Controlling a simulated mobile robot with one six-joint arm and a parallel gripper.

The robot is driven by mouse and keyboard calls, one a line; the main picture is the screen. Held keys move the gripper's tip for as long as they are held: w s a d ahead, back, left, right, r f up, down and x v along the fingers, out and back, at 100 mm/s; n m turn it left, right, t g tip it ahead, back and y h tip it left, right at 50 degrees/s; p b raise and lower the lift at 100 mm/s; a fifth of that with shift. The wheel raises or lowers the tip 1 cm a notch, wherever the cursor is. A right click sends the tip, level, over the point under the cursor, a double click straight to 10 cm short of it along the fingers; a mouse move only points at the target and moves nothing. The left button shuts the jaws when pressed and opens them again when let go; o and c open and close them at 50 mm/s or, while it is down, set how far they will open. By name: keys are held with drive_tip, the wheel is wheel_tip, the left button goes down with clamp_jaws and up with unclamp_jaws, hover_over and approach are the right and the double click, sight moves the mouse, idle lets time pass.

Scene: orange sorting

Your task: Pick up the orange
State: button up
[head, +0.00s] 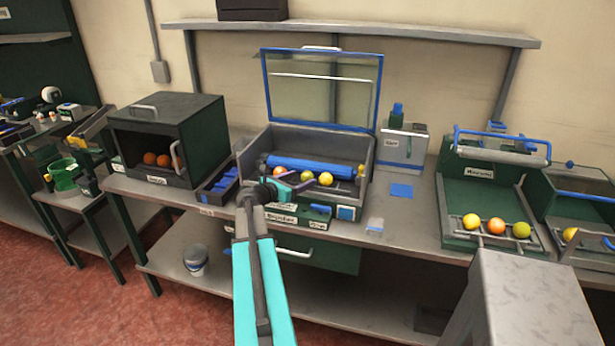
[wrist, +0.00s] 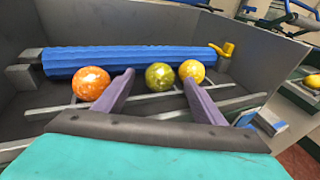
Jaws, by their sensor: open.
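An orange fruit (wrist: 90,82) sits in the grey open-topped machine bin, just left of my gripper's left finger in the wrist view. In the head view this orange (head: 280,171) is at the left of a row of fruit. My gripper (wrist: 157,82) is open, its two purple fingers apart and empty. A green fruit (wrist: 159,77) shows between the fingers, beyond them. A yellow fruit (wrist: 191,71) is behind the right fingertip. In the head view my gripper (head: 300,190) reaches over the bin's front edge.
A blue roller (wrist: 130,60) lies behind the fruit. The bin's walls (head: 262,140) surround them, and a glass lid (head: 322,88) stands raised. A dark box (head: 165,130) at left holds more oranges. A green tray (head: 490,190) at right holds several fruits.

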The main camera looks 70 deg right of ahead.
sight(303, 180)
drive_tip(key=shift+x, duration=0.95)
drive_tip(key=c, duration=1.2)
drive_tip(key=shift+o, duration=0.2)
drive_tip(key=shift+r, duration=0.25)
drive_tip(key=shift+r+b, duration=0.3)
drive_tip(key=shift+r, duration=0.95)
drive_tip(key=shift+a+r, duration=0.2)
drive_tip(key=shift+r, duration=0.15)
drive_tip(key=s+a+r, duration=0.1)
drive_tip(key=s+a, duration=0.2)
drive_tip(key=a, duration=0.9)
drive_tip(key=shift+s+a+r+b, duration=0.2)
drive_tip(key=shift+a+r+b, duration=0.05)
drive_tip(key=shift+a+b, duration=0.15)
